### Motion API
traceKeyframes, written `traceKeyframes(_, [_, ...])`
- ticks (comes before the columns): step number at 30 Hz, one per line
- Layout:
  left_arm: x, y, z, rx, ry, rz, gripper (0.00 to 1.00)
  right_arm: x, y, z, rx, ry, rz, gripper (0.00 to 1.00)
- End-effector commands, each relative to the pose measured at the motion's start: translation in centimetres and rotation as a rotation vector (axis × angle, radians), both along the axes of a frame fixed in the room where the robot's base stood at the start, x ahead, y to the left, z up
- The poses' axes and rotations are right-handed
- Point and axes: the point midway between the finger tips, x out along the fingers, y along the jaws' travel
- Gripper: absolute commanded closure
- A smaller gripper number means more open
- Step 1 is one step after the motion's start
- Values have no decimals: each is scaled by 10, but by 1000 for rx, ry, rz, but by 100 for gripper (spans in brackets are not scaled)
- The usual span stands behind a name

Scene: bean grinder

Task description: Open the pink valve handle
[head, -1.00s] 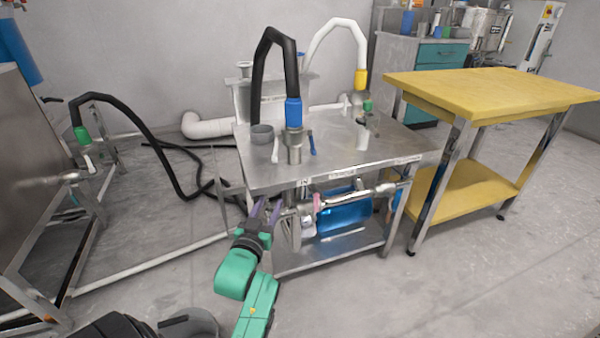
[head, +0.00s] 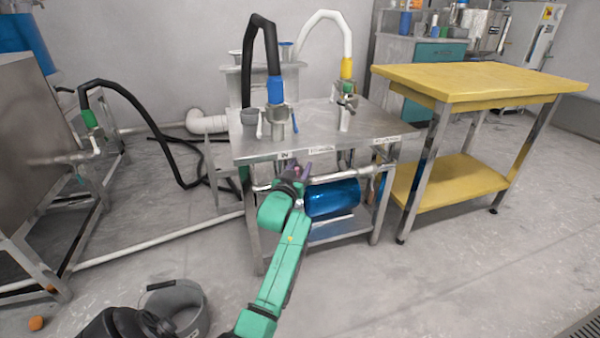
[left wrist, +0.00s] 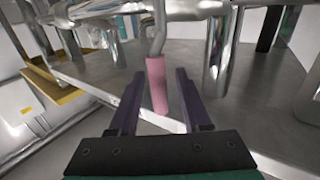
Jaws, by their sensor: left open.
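The pink valve handle (left wrist: 157,86) shows in the left wrist view as a pink sleeve on a bent metal lever hanging from a steel pipe. My left gripper (left wrist: 160,74) is open, with one dark purple finger on each side of the handle. I see a gap on both sides, so the fingers do not appear to grip it. In the head view my left gripper (head: 298,172) is at the pipe under the front edge of the steel table (head: 330,133). There the gripper mostly hides the handle. My right gripper is not in view.
A blue cylinder (head: 332,198) lies below the pipe, right of the gripper. Table legs stand on both sides. A yellow table (head: 470,82) is at the right. A grey bucket (head: 178,305) and an orange ball (head: 36,323) are on the floor at lower left.

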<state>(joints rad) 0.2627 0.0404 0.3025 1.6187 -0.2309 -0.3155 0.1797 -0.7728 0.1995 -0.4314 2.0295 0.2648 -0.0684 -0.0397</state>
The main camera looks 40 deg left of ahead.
Motion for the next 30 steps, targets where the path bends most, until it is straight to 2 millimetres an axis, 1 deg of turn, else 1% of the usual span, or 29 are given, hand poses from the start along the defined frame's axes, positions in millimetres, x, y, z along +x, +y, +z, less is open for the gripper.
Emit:
traceKeyframes(2, [4,1,0,0,1,0,52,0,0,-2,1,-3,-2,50])
traceKeyframes(8, [4,1,0,0,1,0,52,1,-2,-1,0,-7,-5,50])
traceKeyframes(11, [4,1,0,0,0,-1,86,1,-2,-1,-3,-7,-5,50])
traceKeyframes(12, [4,1,0,0,0,0,100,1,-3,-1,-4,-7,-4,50])
traceKeyframes(30, [4,1,0,0,1,-1,100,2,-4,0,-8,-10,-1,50])
